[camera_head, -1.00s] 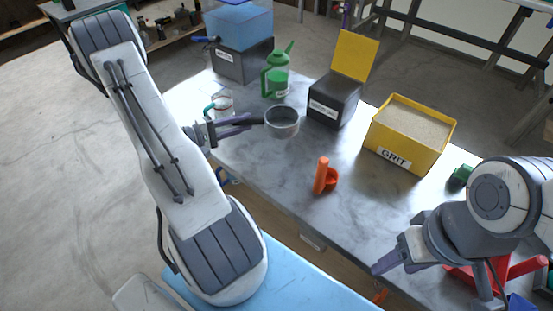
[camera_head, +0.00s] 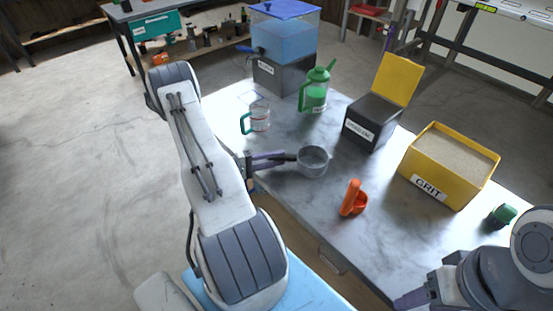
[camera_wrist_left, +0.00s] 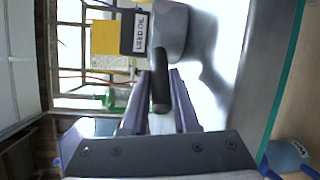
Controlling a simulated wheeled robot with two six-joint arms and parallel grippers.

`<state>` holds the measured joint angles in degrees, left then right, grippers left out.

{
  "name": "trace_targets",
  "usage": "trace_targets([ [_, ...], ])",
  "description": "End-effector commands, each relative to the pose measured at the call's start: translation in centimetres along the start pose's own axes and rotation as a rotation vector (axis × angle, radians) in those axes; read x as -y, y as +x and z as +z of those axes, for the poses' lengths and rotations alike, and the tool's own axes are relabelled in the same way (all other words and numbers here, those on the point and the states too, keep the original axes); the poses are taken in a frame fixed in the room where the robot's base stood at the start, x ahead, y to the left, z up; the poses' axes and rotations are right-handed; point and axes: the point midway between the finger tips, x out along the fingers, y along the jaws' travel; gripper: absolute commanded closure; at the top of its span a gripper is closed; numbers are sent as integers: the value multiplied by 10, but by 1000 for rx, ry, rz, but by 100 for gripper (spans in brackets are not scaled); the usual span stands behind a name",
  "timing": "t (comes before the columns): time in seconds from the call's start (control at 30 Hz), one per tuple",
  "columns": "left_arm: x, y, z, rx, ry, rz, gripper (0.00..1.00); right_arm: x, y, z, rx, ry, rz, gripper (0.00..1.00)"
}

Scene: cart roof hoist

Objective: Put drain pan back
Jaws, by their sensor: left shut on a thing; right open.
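A round grey metal pan (camera_head: 313,163) with a dark handle, which I take to be the drain pan, is over the middle of the grey worktable (camera_head: 300,212). My left gripper (camera_head: 284,158) is shut on the handle, with the pan beyond its fingertips. In the left wrist view the handle (camera_wrist_left: 160,92) lies between the two fingers and the pan (camera_wrist_left: 171,30) is above it. I cannot tell whether the pan touches the table. My right gripper (camera_head: 412,299) is open and empty at the lower right, partly cut off by the frame edge.
An orange scoop-like item (camera_head: 353,200) stands close in front of the pan. A blue tank (camera_head: 285,40) is at the far end.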

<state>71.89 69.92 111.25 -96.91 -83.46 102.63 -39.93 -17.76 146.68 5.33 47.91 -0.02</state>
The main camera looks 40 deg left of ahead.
Motion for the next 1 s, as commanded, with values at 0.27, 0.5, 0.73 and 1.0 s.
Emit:
trace_targets([
  [0.27,2,0,0,0,0,0,41,0,1,0,0,0,0,43],
  [0.5,-1,0,0,0,0,0,41,0,-1,0,0,0,0,43],
  [0.73,1,-32,-2,-8,1,1,41,0,6,0,0,0,0,43],
  [1.0,1,-90,-2,-6,2,2,41,-1,14,1,0,0,0,43],
])
